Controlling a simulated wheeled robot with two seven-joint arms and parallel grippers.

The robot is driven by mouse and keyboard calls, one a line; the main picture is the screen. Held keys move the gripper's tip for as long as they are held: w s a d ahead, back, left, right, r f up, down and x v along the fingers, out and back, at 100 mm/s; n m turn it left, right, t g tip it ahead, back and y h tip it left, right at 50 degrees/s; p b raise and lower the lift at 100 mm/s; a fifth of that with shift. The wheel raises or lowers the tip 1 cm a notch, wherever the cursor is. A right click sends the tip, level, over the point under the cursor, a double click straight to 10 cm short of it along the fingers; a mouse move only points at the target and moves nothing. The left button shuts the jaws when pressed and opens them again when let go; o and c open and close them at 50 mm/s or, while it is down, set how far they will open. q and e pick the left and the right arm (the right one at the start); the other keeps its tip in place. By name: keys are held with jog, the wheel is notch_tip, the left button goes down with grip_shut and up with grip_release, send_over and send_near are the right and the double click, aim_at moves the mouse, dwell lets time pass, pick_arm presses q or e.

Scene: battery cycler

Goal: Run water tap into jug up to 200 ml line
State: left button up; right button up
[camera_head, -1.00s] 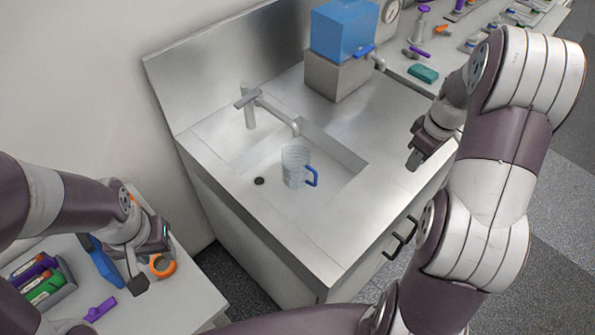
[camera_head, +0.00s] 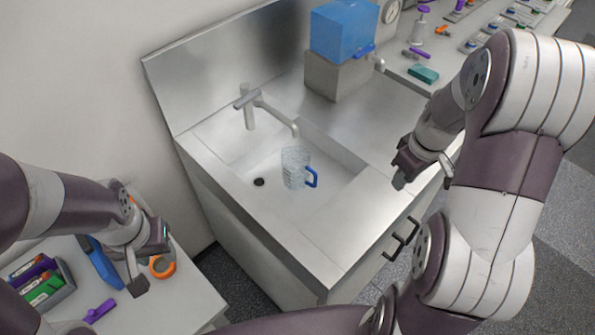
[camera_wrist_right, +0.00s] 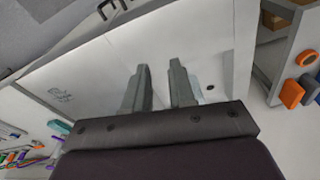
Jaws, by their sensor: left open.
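The clear jug (camera_head: 294,170) with a blue handle (camera_head: 312,177) stands upright in the sink basin (camera_head: 335,180), under or close to the spout end of the tap. The grey tap (camera_head: 249,112) has a lever on top and a spout reaching right. I see no water stream, and the jug's level and lines are too small to read. My right gripper (camera_head: 399,178) is over the counter right of the sink, apart from jug and tap. In the right wrist view its fingers (camera_wrist_right: 161,88) are apart and empty. My left gripper (camera_head: 150,265) is open over the side table, lower left.
A blue water tank (camera_head: 343,30) with its own tap stands on a grey block (camera_head: 335,78) behind the sink. An orange ring (camera_head: 163,267) lies beside my left gripper. A blue item (camera_head: 103,262) and a tray of colored pieces (camera_head: 40,280) are further left. The front counter is clear.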

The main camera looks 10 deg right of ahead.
jog(key=s+a+m+p, duration=0.1)
jog(key=s+a+m, duration=0.1)
jog(key=s+a, duration=0.2)
jog(key=a, duration=0.3)
jog(key=shift+a, duration=0.2)
jog(key=s+a+m+p, duration=0.2)
jog(key=s+a+p, duration=0.1)
jog(key=a, duration=0.7)
jog(key=shift+m+h+p, duration=0.3)
jog(key=shift+p, duration=0.2)
jog(key=shift+w, duration=0.2)
